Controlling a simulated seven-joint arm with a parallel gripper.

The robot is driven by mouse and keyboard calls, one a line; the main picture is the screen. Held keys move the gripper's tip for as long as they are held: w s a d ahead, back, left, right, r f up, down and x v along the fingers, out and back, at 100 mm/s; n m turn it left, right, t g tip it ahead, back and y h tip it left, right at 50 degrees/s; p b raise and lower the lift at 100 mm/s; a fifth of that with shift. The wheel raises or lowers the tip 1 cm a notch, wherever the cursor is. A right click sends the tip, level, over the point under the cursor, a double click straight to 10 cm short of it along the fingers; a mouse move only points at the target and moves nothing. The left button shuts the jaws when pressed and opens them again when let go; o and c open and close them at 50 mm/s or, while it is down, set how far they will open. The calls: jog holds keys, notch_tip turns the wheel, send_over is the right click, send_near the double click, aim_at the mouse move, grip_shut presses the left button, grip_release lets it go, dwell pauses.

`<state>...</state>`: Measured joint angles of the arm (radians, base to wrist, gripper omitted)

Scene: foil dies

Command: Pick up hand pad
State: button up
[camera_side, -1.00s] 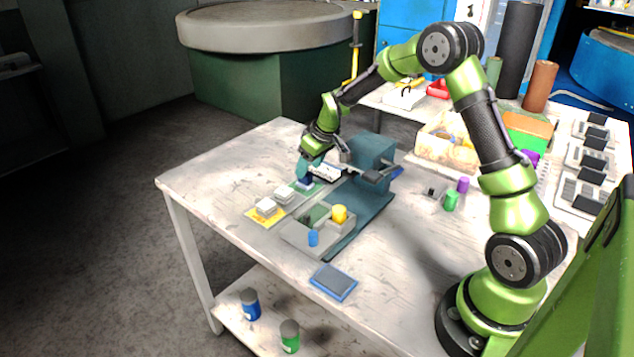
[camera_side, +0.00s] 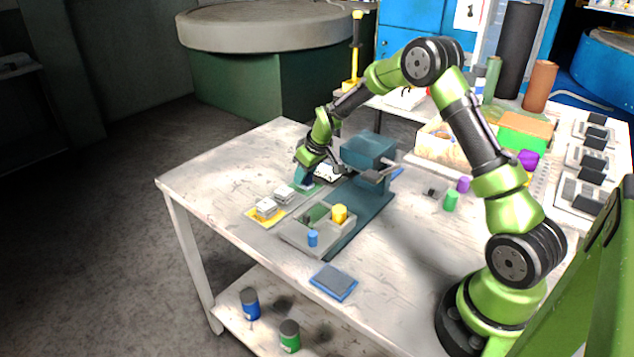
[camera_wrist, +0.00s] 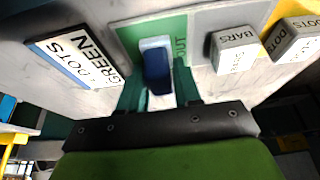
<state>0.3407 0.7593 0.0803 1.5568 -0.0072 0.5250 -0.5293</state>
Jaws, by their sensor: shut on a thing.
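The hand pad (camera_wrist: 157,68) appears to be the small dark blue block with a pale face in the wrist view. My gripper (camera_wrist: 160,90) is shut on it, with one teal finger on each side. The pad is over the green patch (camera_wrist: 129,36) marked "OUT"; I cannot tell whether it touches the surface. In the side view my gripper (camera_side: 303,182) is low at the far part of the table, over the green patch beside the teal press (camera_side: 368,150). The pad is mostly hidden by the fingers there.
A "GREEN DOTS" sign (camera_wrist: 78,58) stands close beside the gripper. White blocks marked "BARS" (camera_wrist: 233,50) and "DOTS" (camera_wrist: 295,40) sit on the other side. A grey tray (camera_side: 290,236) and a blue-edged flat pad (camera_side: 333,282) lie nearer. The table's left corner is clear.

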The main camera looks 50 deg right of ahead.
notch_tip(320, 180, up, 10)
jog(key=shift+r, duration=0.1)
jog(key=o, duration=0.5)
jog(key=c, duration=0.4)
jog(key=shift+s+a+f+n, duration=0.2)
jog(key=shift+s+a+n, duration=0.1)
jog(key=shift+a, duration=0.1)
jog(key=s+a+n+g+y, duration=0.1)
jog(key=s+a+n, duration=0.3)
jog(key=n, duration=0.1)
jog(key=s+a+f+n+g+y, duration=0.1)
jog(key=s+a+n+y, duration=0.1)
jog(key=s+a+n, duration=0.2)
jog(key=s+a+f+n+g+y, duration=0.1)
jog(key=s+a+n, duration=0.3)
jog(key=a+n, duration=0.1)
jog(key=shift+s+a+n, duration=0.3)
jog(key=shift+a, duration=0.1)
jog(key=s+a+n+g, duration=0.5)
jog(key=s+a+n, duration=0.2)
jog(key=s+n, duration=0.45)
jog(key=shift+h, duration=0.4)
jog(key=shift+s+d+f, duration=0.1)
jog(key=shift+s+f, duration=0.05)
jog(key=shift+f, duration=0.9)
jog(key=shift+s+d+f, duration=0.1)
jog(key=shift+s+f, duration=0.1)
jog(key=shift+f, duration=0.8)
jog(key=shift+s+f, duration=0.15)
jog(key=shift+f, duration=0.9)
